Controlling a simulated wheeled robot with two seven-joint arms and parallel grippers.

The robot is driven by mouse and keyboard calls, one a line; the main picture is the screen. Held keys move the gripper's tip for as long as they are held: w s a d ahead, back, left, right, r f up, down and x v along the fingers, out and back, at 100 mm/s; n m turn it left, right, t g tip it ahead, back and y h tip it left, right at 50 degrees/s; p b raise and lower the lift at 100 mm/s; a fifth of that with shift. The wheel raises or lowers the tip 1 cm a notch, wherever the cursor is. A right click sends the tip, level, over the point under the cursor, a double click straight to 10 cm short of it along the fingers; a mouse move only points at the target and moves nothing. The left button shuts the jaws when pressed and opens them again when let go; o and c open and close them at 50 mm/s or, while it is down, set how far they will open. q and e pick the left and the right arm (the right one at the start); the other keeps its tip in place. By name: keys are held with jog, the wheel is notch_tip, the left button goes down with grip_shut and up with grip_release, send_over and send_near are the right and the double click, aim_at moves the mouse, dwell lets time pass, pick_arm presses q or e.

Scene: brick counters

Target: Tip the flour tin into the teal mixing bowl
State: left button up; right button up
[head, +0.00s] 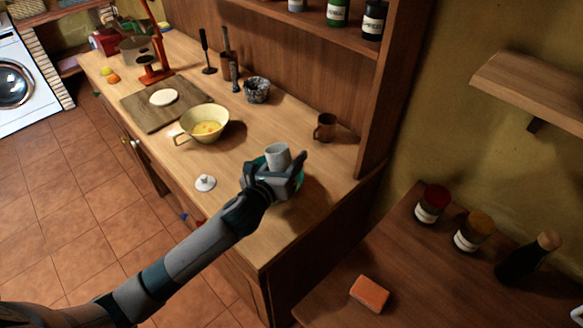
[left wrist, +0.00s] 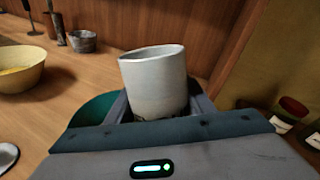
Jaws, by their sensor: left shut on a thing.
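The flour tin (head: 277,155) is a pale grey-white cylinder. It also shows in the left wrist view (left wrist: 154,85), close to upright with a slight lean. My left gripper (head: 279,176) is shut on it, with a finger on each side of its lower part. The teal mixing bowl (left wrist: 90,113) is mostly hidden behind and below my gripper; only parts of its rim and side show. The tin appears to be above the bowl, though the height is unclear. The tin's contents cannot be seen.
A white lid (head: 205,183) lies on the counter left of my gripper. A cream bowl with yellow contents (head: 204,123), a brown mug (head: 325,127) and a stone mortar (head: 257,90) stand farther back. The counter's near right end is clear.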

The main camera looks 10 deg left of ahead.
pick_arm(q)
jog(key=shift+w+a+r+m+t+b, duration=0.1)
jog(key=shift+w+a+m+t+b, duration=0.15)
jog(key=shift+m+b, duration=0.2)
jog(key=shift+w+a+r+m+t+b, duration=0.15)
jog(key=shift+m+t+b, duration=0.2)
jog(key=shift+m, duration=0.2)
jog(key=shift+s, duration=0.15)
